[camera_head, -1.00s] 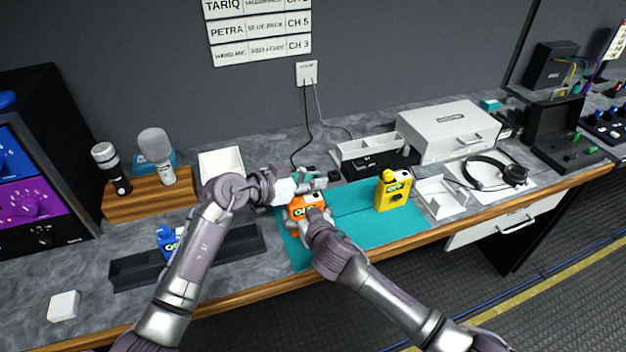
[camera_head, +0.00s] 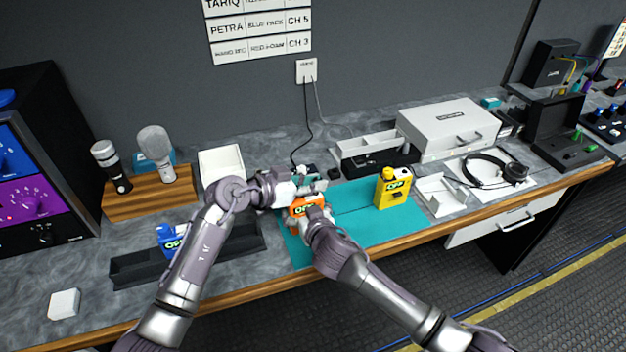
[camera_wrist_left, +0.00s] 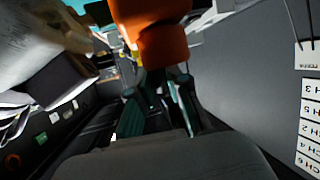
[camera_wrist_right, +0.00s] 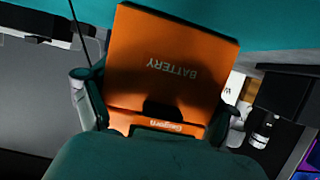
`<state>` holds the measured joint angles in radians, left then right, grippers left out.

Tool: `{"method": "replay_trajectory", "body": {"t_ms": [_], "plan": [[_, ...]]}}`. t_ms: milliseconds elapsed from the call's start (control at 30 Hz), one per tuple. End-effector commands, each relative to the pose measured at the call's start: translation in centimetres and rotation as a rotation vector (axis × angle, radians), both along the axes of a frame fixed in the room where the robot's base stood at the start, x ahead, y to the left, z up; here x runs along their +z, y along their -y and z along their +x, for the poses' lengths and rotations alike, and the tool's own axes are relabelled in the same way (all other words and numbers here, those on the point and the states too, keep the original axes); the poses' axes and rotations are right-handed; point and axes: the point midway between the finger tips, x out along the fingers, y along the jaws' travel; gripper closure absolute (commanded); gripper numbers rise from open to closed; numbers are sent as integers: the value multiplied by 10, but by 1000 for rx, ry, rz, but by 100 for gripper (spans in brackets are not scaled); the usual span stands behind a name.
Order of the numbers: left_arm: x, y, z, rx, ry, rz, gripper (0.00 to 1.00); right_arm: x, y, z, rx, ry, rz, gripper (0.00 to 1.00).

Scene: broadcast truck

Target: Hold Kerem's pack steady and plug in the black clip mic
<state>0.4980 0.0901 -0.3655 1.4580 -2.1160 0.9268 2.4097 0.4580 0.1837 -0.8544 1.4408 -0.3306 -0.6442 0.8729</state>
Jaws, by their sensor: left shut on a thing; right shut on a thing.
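An orange pack (camera_head: 305,207) with a lit display stands over the teal mat. My right gripper (camera_head: 315,220) is shut on it from the near side. The right wrist view shows its face marked BATTERY (camera_wrist_right: 170,65) between the fingers. My left gripper (camera_head: 316,186) is shut just above and behind the pack's top. The left wrist view shows its fingers (camera_wrist_left: 155,100) close against the orange body (camera_wrist_left: 152,35). What it grips is small and mostly hidden, apparently the black clip mic's plug; whether it is in the socket I cannot tell.
A yellow pack (camera_head: 393,188) stands on the teal mat (camera_head: 352,215) to the right. A blue pack (camera_head: 171,238) sits in a black tray (camera_head: 138,270) at left. White trays, a grey case (camera_head: 448,128) and headphones (camera_head: 492,172) lie behind and right.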

Motion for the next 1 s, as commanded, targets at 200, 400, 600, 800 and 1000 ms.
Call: {"method": "replay_trajectory", "body": {"t_ms": [200,400,600,800,1000], "plan": [[-6,0,0,0,-1,-1,100,-4,1,-1,-1,-7,-3,57],[-11,0,-1,1,0,0,100,-4,1,-1,-1,-7,-3,57],[-11,0,0,1,1,1,59,-4,1,-1,-1,-7,-3,57],[-11,0,0,1,1,1,54,-4,1,-1,-1,-7,-3,57],[-9,-5,-3,2,1,1,54,-4,1,-1,-1,-7,-3,57]]}}
